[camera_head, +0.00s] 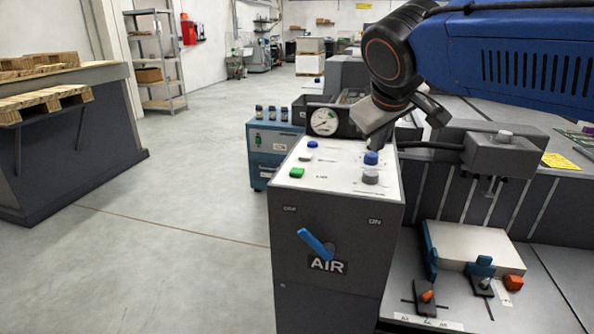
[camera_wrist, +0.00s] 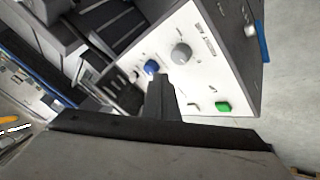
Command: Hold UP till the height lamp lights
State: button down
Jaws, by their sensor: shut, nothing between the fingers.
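A dark control box with a white top (camera_head: 335,172) stands in the middle of the head view. Its top carries a blue button (camera_head: 371,158) at the right, a grey dome (camera_head: 370,176) in front of it, and a green square button (camera_head: 297,172) at the left. The dome looks unlit; labels are too small to read, so I cannot tell which button is UP.
A blue AIR lever (camera_head: 316,242) is on the box front. A round gauge (camera_head: 323,122) stands behind the box. A grey bracket unit (camera_head: 491,152) and a press bench (camera_head: 470,300) lie to the right. The floor at left is clear up to a pallet bench (camera_head: 75,120).

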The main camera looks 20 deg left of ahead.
aim_at(297, 173)
jog(key=s+a+r+n, duration=0.1)
jog(key=a+r, duration=0.1)
jog(key=a, duration=0.6)
jog(key=s+a+r+n+t+y, duration=0.1)
jog(key=s+a+r, duration=0.1)
jog(key=a, duration=0.7)
jog(key=shift+n+y, duration=0.3)
jog(key=shift+f, duration=0.1)
jog(key=shift+f, duration=4.3)
jog(key=shift+f, duration=0.1)
jog(key=shift+f, duration=0.35)
